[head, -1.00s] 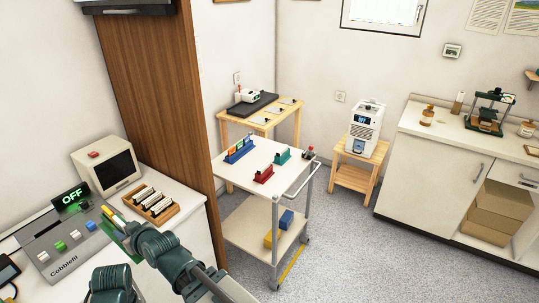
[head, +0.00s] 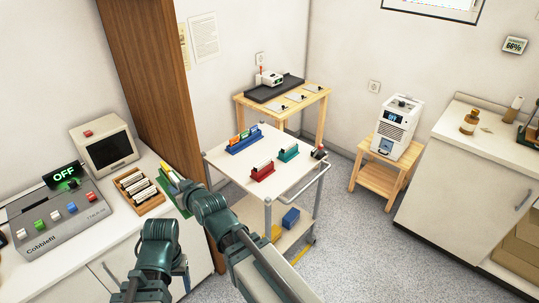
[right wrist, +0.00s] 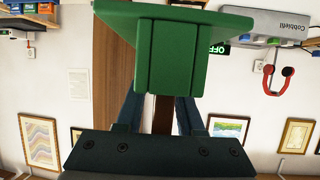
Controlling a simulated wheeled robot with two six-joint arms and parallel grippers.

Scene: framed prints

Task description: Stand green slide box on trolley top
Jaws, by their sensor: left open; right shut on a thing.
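My right gripper (head: 183,194) is shut on a green slide box (head: 170,183), with pale and yellow tops showing. It holds the box above the counter's right edge, left of the trolley. In the right wrist view the green box (right wrist: 172,60) fills the upper middle between the dark fingers. The white trolley top (head: 217,161) carries a blue rack (head: 243,141), a red box (head: 262,171) and a teal-green box (head: 288,153). Bare surface shows at its left and front. My left gripper (head: 183,270) is low in the head view, open, apart from these things, and partly hidden.
A wooden pillar (head: 165,100) stands between counter and trolley. The counter (head: 100,235) holds a wooden tray of slides (head: 138,191), a grey console (head: 55,220) and a monitor (head: 105,147). The trolley's rail (head: 300,183) runs along its right side. Grey floor is clear on the right.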

